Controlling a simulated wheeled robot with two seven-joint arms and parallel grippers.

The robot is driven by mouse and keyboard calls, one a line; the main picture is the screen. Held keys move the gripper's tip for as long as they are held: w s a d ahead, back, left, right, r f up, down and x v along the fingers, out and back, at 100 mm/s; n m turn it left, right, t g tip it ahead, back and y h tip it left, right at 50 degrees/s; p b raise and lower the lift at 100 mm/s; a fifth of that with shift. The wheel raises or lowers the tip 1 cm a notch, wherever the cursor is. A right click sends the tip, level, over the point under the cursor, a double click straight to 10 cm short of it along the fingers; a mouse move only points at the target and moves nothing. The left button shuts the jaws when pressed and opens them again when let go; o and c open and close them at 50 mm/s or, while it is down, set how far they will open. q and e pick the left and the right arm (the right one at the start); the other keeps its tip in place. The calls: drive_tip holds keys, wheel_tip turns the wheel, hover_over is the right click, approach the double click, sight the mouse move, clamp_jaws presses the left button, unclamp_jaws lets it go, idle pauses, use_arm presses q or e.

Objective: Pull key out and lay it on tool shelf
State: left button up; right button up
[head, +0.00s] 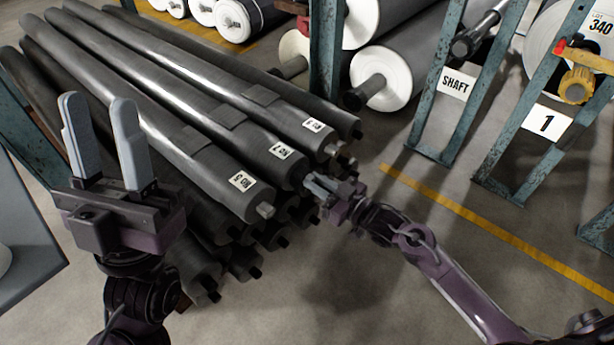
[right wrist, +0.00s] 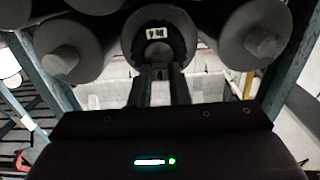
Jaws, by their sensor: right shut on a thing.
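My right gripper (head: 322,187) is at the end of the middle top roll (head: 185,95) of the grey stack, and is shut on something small. In the right wrist view, the fingers (right wrist: 159,88) point at the dark core of a labelled roll (right wrist: 160,30). A small grey piece, probably the key (right wrist: 159,72), shows between the fingertips at the core. I cannot tell whether it is still inside the core. My left gripper (head: 98,135) is open and empty, raised in front of the stack at the left. I cannot identify the tool shelf for certain; a grey surface (head: 22,235) shows at the left edge.
Neighbouring rolls with stub ends flank the right gripper, one of them labelled (head: 243,181). Blue steel racks (head: 455,100) stand at the right, with a SHAFT sign (head: 456,83) and white rolls (head: 385,80). The floor (head: 400,290) at front centre is clear.

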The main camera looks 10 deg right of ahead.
drive_tip(key=shift+p+v, duration=1)
drive_tip(key=shift+v, duration=0.45)
drive_tip(key=p+v, duration=0.1)
drive_tip(key=v, duration=0.1)
drive_tip(key=shift+s+d, duration=0.25)
